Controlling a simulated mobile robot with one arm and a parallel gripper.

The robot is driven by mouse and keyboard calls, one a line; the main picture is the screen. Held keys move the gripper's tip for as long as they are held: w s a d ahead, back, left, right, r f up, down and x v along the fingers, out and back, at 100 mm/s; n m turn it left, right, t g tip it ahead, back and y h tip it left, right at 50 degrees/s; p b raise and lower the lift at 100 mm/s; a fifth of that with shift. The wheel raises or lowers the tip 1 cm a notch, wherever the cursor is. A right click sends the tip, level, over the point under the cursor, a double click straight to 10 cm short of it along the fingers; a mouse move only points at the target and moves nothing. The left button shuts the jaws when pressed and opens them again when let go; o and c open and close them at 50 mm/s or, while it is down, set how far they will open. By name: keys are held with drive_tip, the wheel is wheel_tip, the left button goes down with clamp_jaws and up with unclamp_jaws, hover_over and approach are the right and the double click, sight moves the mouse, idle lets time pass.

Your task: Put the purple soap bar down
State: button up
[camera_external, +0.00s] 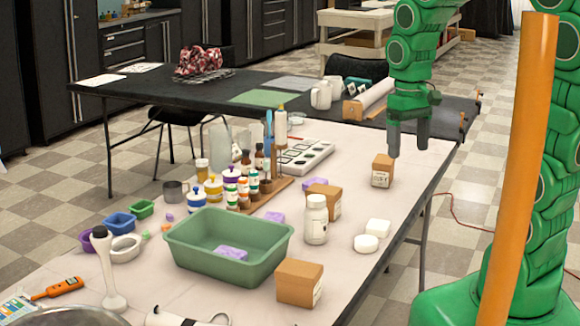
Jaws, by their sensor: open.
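My gripper (409,142) points down over the right side of the pale table, open, with nothing visible between its fingers. It is above and to the right of a small brown box (382,170). One purple soap bar (231,253) lies inside the green tub (187,262), on its floor. Another purple bar (274,217) lies on the table behind the tub. A purple piece (316,182) shows behind a second brown box (325,199); how it rests is partly hidden. My gripper is apart from all of these.
Table (410,170) near the gripper is mostly clear.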

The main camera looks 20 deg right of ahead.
drive_tip(key=s+d+m, duration=0.1)
drive_tip(key=s+d, duration=0.3)
drive_tip(key=s, duration=0.4)
drive_tip(key=s+d+r+m+g, duration=0.1)
drive_tip(key=s+d, duration=0.3)
drive_tip(key=s, duration=0.5)
drive_tip(key=shift+d+r+m, duration=0.3)
drive_tip(key=shift+m, duration=0.3)
